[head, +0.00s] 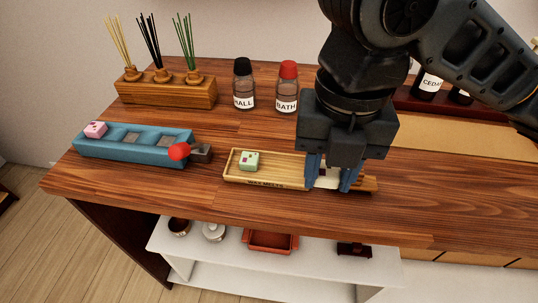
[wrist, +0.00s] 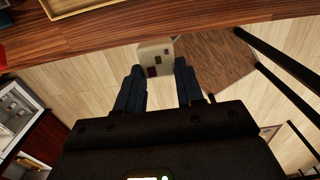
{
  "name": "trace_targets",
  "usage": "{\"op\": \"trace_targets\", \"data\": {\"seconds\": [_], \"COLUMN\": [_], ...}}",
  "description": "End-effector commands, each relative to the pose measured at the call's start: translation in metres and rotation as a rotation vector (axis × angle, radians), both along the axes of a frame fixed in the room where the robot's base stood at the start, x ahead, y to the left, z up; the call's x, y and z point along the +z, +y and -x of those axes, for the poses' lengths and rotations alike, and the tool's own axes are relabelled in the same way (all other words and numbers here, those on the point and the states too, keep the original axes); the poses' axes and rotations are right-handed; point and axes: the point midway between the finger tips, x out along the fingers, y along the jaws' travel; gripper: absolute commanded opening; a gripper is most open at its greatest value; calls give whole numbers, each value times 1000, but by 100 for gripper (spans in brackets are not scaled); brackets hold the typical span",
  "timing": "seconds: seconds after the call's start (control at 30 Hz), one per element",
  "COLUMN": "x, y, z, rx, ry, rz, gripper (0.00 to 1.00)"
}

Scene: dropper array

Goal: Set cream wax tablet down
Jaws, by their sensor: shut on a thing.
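The cream wax tablet (wrist: 155,57), a small block with dark and purple patches, is between the fingertips of my gripper (wrist: 158,77) in the wrist view. In the head view my gripper (head: 333,180) points down by the right end of the wooden wax melts tray (head: 273,173), and the tablet (head: 327,180) shows partly between the blue fingers. The gripper is shut on it. The fingers hide the tray's right part, and I cannot tell the tablet's height above it. A green tablet (head: 249,161) lies in the tray's left part.
A blue slotted holder (head: 112,151) with a pink tablet (head: 96,129) in its left slot stands at left, beside a red-ended dark object (head: 190,152). Bottles (head: 287,88) and a reed stand (head: 165,92) are behind. A shelf (head: 220,249) is below the counter.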

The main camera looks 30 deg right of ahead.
Motion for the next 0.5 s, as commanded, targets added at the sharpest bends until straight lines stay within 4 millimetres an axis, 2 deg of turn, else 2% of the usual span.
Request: {"op": "trace_targets", "data": {"seconds": [0.3,0.5], "x": [-38,-58], "y": [-6,-9], "z": [-63,-97], "rx": [-4,-2], "ry": [4,3], "rz": [2,2], "gripper": [8,8]}}
